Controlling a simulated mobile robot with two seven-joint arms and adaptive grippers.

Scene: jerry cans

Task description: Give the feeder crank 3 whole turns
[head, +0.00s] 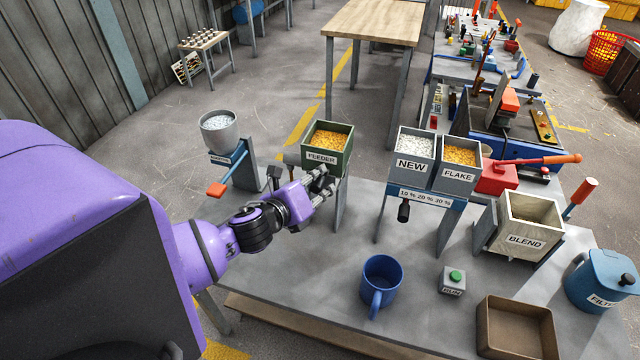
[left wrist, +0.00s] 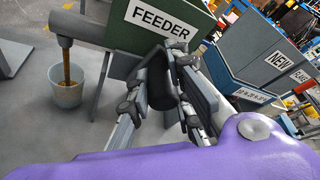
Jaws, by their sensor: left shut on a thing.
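The green feeder box (head: 323,157), labelled FEEDER and filled with yellow-orange pellets, stands on the grey table's far side. It also shows in the left wrist view (left wrist: 125,32), with a grey spout (left wrist: 80,28) on its left. My left gripper (head: 322,183) is at the feeder's front, below the label. In the left wrist view its fingers (left wrist: 172,78) close around the dark cylindrical crank handle (left wrist: 161,88). The crank arm is mostly hidden behind the fingers. My right gripper is out of view.
A grey cup (left wrist: 66,94) stands under the spout, with a brown-orange streak above it. The NEW bin (head: 412,165) and FLAKE bin (head: 457,177) stand right of the feeder. A blue mug (head: 380,283) and a button box (head: 453,281) are nearer the front. An orange-handled lever (head: 217,190) is left.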

